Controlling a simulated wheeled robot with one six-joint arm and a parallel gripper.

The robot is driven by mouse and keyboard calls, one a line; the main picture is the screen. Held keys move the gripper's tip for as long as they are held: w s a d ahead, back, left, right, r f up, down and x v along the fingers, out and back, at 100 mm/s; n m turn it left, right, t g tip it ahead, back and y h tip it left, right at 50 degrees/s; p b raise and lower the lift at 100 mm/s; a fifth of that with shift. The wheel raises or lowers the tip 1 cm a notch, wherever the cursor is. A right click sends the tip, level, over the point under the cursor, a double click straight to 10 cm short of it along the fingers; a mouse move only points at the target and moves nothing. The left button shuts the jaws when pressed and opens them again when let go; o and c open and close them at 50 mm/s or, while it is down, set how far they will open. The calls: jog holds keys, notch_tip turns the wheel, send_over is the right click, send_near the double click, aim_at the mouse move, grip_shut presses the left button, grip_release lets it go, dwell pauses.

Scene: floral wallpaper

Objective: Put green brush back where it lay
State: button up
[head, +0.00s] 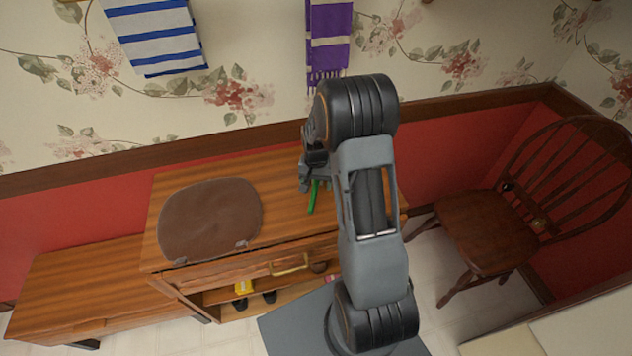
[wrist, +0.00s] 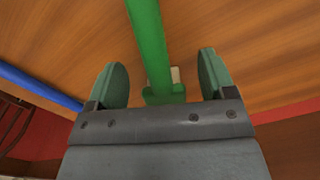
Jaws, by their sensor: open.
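The green brush (head: 313,197) lies on the wooden cabinet top (head: 281,180), partly hidden by my arm in the head view. In the wrist view the brush (wrist: 149,42) runs from the top edge down between my fingers, with a wider green part at its lower end and a small pale patch beside it. My gripper (wrist: 162,80) is open, one finger on each side of the brush, with gaps showing on both sides. In the head view my gripper (head: 312,172) is low over the cabinet, mostly hidden by my arm.
A brown round mat (head: 210,218) lies on the left of the cabinet top. A blue bar-like thing (wrist: 40,88) shows in the wrist view. A wooden chair (head: 490,230) stands at right. Striped towel (head: 155,38) and purple scarf (head: 329,40) hang behind. A yellow item (head: 243,288) sits on the lower shelf.

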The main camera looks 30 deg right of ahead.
notch_tip(320, 180, up, 14)
jog(key=shift+w, duration=0.25)
dwell(0.5)
jog(key=s+a+r+n+t, duration=0.2)
jog(key=s+a, duration=0.3)
jog(key=s, duration=0.3)
jog(key=s+a+r+n+t, duration=0.2)
jog(key=s+a+r+n, duration=0.2)
jog(key=s, duration=0.5)
jog(key=shift+s+a+n, duration=0.2)
jog(key=shift+a+n, duration=0.3)
jog(key=shift+a, duration=0.2)
